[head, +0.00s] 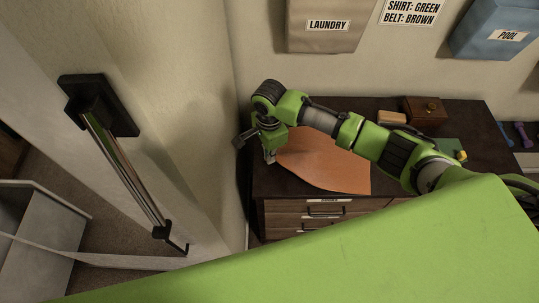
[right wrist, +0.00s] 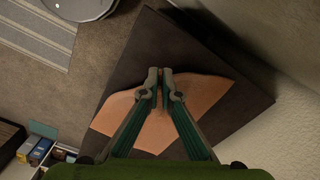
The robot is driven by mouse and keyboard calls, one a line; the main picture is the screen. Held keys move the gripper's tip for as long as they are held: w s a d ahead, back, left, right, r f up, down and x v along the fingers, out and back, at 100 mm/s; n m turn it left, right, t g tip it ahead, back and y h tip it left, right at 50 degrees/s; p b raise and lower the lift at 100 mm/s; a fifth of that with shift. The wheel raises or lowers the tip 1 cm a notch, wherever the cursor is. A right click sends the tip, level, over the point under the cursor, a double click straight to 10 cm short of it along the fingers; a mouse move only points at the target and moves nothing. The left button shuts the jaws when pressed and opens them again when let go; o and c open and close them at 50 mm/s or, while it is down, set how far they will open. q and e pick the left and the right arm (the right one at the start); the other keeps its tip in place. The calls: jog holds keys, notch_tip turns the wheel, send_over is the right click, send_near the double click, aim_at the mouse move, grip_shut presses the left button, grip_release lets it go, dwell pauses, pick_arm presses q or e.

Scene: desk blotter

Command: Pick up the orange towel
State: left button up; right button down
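The orange towel (head: 325,163) lies over the left part of the dark dresser top (head: 268,183). In the head view my right arm reaches across it from the right, hiding part of its far side. My right gripper (head: 268,157) is at the towel's left end. In the right wrist view the towel (right wrist: 206,97) spreads out on both sides of my right gripper (right wrist: 159,75). The fingertips are drawn together at the towel's edge and appear to pinch it. The cloth between them is mostly hidden. My left gripper is in neither view.
A brown box (head: 425,112) and a tan block (head: 392,118) stand at the back of the dresser. A small yellow item (head: 461,156) is at the right. The wall is close behind and left. A long-handled door (head: 60,130) fills the left.

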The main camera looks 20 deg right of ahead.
notch_tip(320, 180, up, 45)
dwell(1.3)
